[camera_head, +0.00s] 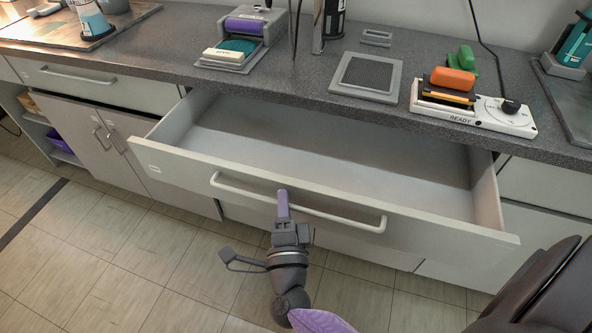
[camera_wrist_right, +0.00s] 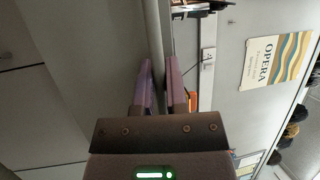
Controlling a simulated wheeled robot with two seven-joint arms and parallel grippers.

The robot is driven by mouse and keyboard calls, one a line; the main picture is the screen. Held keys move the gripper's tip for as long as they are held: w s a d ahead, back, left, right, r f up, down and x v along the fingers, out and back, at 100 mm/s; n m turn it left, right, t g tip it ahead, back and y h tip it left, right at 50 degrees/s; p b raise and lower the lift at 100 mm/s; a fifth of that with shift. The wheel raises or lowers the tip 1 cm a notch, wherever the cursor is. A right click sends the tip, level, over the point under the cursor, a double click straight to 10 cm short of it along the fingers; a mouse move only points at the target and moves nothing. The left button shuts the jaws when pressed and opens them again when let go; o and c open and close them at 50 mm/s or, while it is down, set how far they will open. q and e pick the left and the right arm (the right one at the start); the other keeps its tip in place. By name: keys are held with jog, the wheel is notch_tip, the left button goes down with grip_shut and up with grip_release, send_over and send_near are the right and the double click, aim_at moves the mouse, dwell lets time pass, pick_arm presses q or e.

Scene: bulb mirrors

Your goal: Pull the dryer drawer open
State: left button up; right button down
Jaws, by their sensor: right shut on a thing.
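The wide pale drawer (camera_head: 440,222) under the counter stands far out from the cabinet, and its inside looks empty. Its long pale bar handle (camera_head: 345,218) runs across the front panel. My right gripper (camera_head: 283,200), with purple fingers, is shut on the handle near its middle. In the right wrist view the handle (camera_wrist_right: 154,40) runs down between the two purple fingers of the right gripper (camera_wrist_right: 163,85). My left gripper is in neither view.
The grey counter (camera_head: 300,96) above holds a purple-roller device (camera_head: 245,25), a dark square pad (camera_head: 366,75) and a white unit marked READY (camera_head: 470,112). Another closed drawer (camera_head: 90,83) is at the left. A dark rounded object (camera_head: 535,290) stands at the bottom right. Tiled floor lies open at lower left.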

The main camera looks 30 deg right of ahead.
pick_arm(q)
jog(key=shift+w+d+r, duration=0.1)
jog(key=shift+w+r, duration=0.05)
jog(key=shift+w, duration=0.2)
pick_arm(e)
jog(key=s+a, duration=0.2)
jog(key=a, duration=0.1)
jog(key=shift+s, duration=0.3)
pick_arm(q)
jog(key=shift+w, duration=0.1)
pick_arm(e)
jog(key=c, duration=0.9)
grip_release()
jog(key=shift+c, duration=0.2)
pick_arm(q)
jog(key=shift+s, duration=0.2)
